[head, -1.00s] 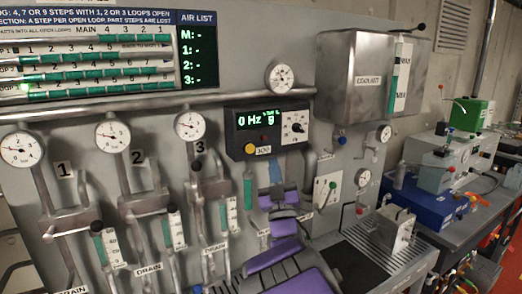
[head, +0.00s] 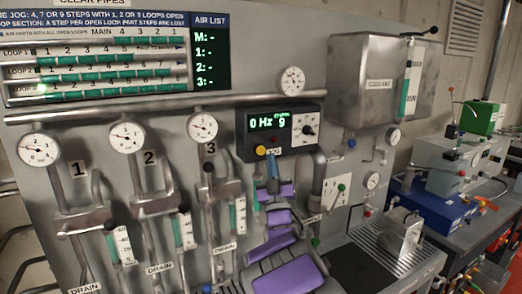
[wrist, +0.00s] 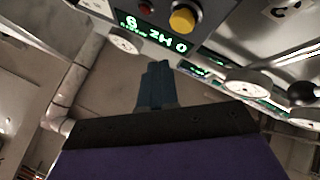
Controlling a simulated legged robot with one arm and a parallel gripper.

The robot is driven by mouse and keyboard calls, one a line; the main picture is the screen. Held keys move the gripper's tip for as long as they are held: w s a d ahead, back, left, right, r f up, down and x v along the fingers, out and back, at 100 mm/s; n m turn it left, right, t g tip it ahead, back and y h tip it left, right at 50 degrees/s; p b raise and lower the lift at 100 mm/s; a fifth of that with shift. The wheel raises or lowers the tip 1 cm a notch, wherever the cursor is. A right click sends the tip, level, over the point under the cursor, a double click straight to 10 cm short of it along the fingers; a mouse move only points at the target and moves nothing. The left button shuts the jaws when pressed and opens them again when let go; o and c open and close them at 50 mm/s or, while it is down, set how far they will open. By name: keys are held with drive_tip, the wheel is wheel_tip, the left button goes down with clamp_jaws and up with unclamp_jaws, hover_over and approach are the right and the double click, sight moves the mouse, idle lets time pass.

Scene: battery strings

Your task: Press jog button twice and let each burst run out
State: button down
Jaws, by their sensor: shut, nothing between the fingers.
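The jog button is a round yellow button (head: 261,150) at the lower left of a dark control box (head: 292,143), above a small label partly hidden by my gripper. A gap shows there, and I see no contact.
A small red button (wrist: 145,8) sits beside the yellow one. A dial (head: 306,129) is at the box's right. A horizontal pipe (head: 130,106) with gauges runs to the left. A steel coolant tank (head: 370,80) hangs at right.

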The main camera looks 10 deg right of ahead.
sight(261, 150)
drive_tip(key=w, duration=0.3)
drive_tip(key=shift+w+a, duration=0.15)
drive_tip(key=shift+a, duration=0.25)
drive_tip(key=shift+a, duration=0.15)
drive_tip(key=shift+w, duration=0.1)
idle(1.5)
drive_tip(key=shift+w+r, duration=0.1)
drive_tip(key=shift+w, duration=0.15)
